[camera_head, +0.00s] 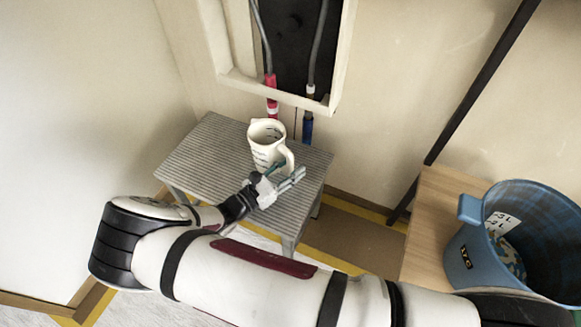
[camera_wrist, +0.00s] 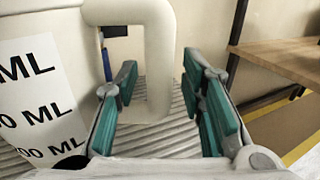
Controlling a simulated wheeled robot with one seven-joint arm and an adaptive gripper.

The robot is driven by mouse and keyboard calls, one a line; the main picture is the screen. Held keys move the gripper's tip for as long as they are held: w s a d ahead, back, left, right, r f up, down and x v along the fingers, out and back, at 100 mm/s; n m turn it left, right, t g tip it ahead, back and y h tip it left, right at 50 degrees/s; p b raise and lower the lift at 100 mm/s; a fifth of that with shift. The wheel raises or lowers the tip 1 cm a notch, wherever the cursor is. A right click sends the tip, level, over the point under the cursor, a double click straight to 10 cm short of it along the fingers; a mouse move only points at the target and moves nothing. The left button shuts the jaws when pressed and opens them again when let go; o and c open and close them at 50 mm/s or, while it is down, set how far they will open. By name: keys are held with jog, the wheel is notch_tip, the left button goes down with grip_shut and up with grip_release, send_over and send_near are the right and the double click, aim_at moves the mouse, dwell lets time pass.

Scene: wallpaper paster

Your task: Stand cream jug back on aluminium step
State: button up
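The cream jug (camera_head: 262,150) stands upright on the ribbed aluminium step (camera_head: 202,158), near its back edge, with its handle (camera_head: 286,157) towards the right. In the wrist view the jug (camera_wrist: 45,95), with black ML markings, fills the left side, and its handle (camera_wrist: 158,65) rises ahead between the finger lines. My gripper (camera_head: 284,174) is just in front of the handle, low over the step. Its teal-padded fingers (camera_wrist: 166,90) are apart, with a clear gap between them and nothing gripped. Whether a finger touches the handle I cannot tell.
A blue bucket (camera_head: 470,262) stands on a wooden surface (camera_head: 428,215) at the right. A wall recess with a pale frame (camera_head: 340,60) and red- and blue-ended hoses is behind the step. A dark slanted bar (camera_head: 470,100) crosses the wall. The step's left part is bare.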

jog(key=v, duration=1.2)
jog(key=shift+p, duration=0.4)
jog(key=d+r+m+g+y, duration=0.2)
jog(key=d+r+m+g, duration=0.7)
jog(key=r, duration=0.5)
jog(key=d+r+m+g+y, duration=0.1)
jog(key=d+r+m+g, duration=0.55)
jog(key=d+r, duration=0.65)
jog(key=s+d+r+m+y, duration=0.6)
jog(key=s+d+r+m, duration=0.15)
jog(key=s+r, duration=0.3)
jog(key=s+d+m+t+y, duration=0.2)
jog(key=s+m+t+y, duration=0.1)
jog(key=s, duration=1)
jog(key=shift+d+m, duration=0.15)
jog(key=shift+m, duration=0.65)
